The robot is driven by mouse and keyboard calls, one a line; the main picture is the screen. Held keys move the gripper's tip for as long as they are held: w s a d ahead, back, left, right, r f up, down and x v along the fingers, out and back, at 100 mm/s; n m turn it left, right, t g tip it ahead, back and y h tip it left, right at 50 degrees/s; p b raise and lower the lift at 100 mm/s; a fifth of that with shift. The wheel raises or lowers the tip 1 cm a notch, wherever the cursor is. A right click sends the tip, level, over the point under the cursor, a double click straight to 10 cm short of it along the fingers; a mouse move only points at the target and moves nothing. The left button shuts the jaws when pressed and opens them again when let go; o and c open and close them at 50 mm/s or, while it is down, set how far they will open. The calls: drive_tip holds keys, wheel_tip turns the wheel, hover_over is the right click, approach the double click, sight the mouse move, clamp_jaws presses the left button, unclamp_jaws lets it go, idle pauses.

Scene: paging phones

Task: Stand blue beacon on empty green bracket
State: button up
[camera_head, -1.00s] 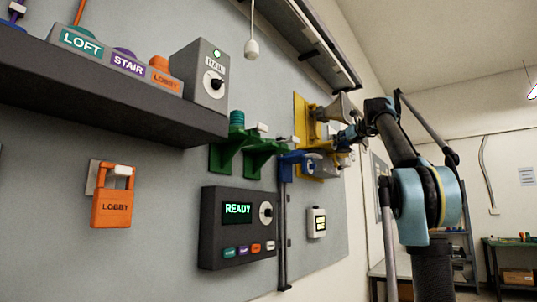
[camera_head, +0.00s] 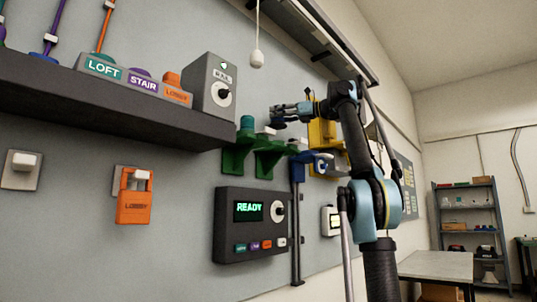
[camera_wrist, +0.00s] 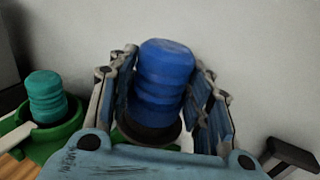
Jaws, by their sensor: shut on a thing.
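The blue beacon (camera_wrist: 160,82) is upright, slightly tilted, between the fingers of my gripper (camera_wrist: 165,100) in the wrist view. My gripper is shut on it. Its dark round base is over a green bracket (camera_wrist: 174,147), partly hidden by the beacon and gripper; I cannot tell whether they touch. In the head view my gripper (camera_head: 279,114) is just above the right green bracket (camera_head: 268,160), and the beacon is hard to make out there. A teal beacon (camera_wrist: 46,95) stands on the left green bracket (camera_wrist: 66,138); it also shows in the head view (camera_head: 247,124).
A dark shelf (camera_head: 110,104) with labelled buttons and a grey dial box (camera_head: 212,88) is on the left. A blue bracket (camera_head: 309,158) and a yellow bracket (camera_head: 322,133) are to the right. A READY panel (camera_head: 250,223) is below. A pull cord (camera_head: 257,58) hangs above.

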drive_tip(key=shift+s+a, duration=0.2)
drive_tip(key=shift+a, duration=0.05)
drive_tip(key=shift+f, duration=4.95)
drive_tip(key=o, duration=1.4)
drive_tip(key=shift+v, duration=5.95)
